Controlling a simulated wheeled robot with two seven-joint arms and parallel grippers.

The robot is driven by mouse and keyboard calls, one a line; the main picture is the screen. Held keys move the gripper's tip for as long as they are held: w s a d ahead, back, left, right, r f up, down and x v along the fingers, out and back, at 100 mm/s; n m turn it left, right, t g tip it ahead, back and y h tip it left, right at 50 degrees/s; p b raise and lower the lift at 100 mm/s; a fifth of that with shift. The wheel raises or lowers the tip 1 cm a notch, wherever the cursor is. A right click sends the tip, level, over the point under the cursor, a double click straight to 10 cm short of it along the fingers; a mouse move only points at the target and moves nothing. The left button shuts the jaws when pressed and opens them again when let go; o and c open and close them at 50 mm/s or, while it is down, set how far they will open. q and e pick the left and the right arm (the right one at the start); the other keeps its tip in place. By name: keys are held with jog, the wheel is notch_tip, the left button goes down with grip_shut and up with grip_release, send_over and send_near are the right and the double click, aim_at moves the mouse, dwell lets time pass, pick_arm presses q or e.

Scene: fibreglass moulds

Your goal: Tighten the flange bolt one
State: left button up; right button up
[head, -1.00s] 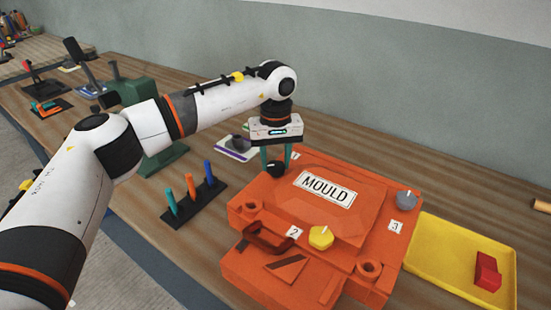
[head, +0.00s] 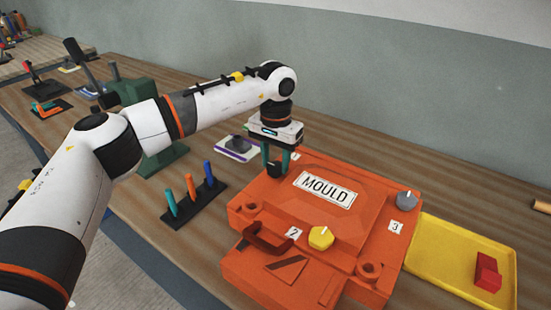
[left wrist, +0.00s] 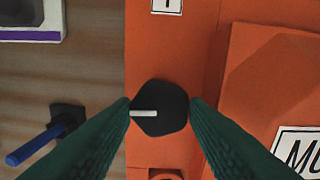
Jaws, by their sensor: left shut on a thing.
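The orange mould (head: 310,215) lies on the wooden bench and carries a white MOULD plate. Flange bolt one is a black faceted knob (left wrist: 162,112) on the mould's flange, beside the label 1 (left wrist: 167,4). My left gripper (head: 275,167) points down at it, and its two green fingers are shut on the knob from both sides. The knob's white mark points left in the left wrist view. In the head view the fingers partly hide the knob. The yellow bolt two (head: 321,238) and the grey bolt three (head: 407,200) are untouched. My right gripper is not in view.
A yellow tray (head: 440,278) with a red block (head: 487,271) lies at the right. A black rack (head: 194,205) with coloured pegs stands left of the mould. A white and purple tray (head: 237,150) lies behind. A dark red handle (head: 267,239) rises from the mould's front.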

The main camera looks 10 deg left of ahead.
pick_arm(q)
jog(key=shift+w+r, duration=0.1)
jog(key=shift+r, duration=0.05)
dwell(0.3)
jog(key=o, duration=0.9)
jog(key=shift+o, duration=0.3)
